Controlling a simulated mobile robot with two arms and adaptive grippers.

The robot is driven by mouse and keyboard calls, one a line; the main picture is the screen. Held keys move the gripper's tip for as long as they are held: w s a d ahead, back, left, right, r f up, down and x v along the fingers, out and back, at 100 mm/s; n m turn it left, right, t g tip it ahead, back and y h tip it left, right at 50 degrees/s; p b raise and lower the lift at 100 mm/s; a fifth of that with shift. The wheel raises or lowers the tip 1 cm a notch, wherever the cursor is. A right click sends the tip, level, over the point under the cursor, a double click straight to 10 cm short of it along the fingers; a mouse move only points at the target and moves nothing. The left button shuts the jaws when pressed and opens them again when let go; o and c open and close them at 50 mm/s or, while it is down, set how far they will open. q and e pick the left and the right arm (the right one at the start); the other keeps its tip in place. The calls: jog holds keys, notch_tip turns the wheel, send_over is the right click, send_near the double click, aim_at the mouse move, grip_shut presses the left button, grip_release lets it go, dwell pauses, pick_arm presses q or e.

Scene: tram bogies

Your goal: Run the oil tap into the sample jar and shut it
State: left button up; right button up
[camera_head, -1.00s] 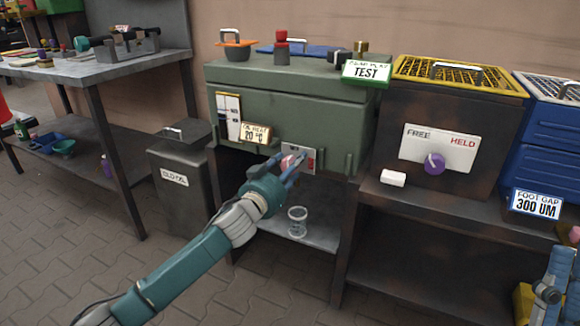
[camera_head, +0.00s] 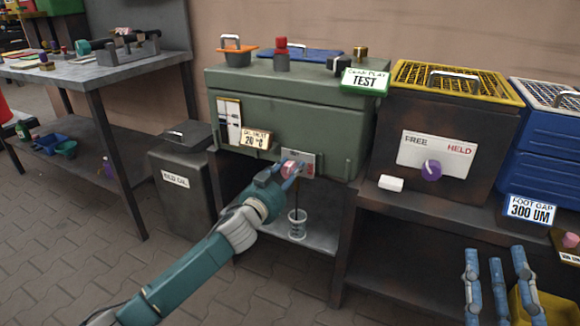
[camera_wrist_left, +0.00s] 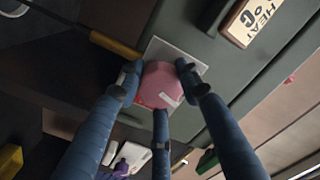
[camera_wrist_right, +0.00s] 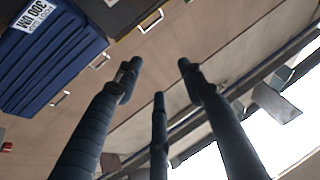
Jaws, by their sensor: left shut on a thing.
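The pink tap knob (camera_head: 291,168) is on a pale plate on the front of the green oil tank (camera_head: 290,105). My left gripper (camera_head: 287,173) is shut on the knob. In the left wrist view its fingers close around the pink knob (camera_wrist_left: 160,84), which has a pale stripe. A thin dark stream of oil (camera_head: 296,196) falls from below the tap into the clear sample jar (camera_head: 297,228). The jar stands upright on the shelf under the tank; its fill level is too small to read. My right gripper (camera_head: 496,256) is open and empty at lower right.
A grey old-oil bin (camera_head: 181,200) stands left of the tank. A panel marked FREE and HELD (camera_head: 436,150) with a purple knob is to the right. A white block (camera_head: 391,183) lies below it. The shelf (camera_head: 322,235) around the jar is clear.

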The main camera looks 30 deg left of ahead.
pick_arm(q)
jog(key=shift+f+m+p, duration=0.1)
jog(key=shift+m+p, duration=0.2)
jog(key=shift+m, duration=0.3)
pick_arm(e)
jog(key=f+g, duration=0.1)
jog(key=w+f, duration=0.1)
jog(key=f, duration=0.1)
jog(key=f+g+h, duration=0.1)
jog(key=f, duration=0.1)
jog(key=shift+w+d+g, duration=0.1)
jog(key=shift+w+g, duration=0.2)
jog(key=shift+w, duration=0.05)
pick_arm(q)
jog(key=o, duration=1.2)
jog(key=shift+c, duration=0.2)
jog(key=s, duration=1.2)
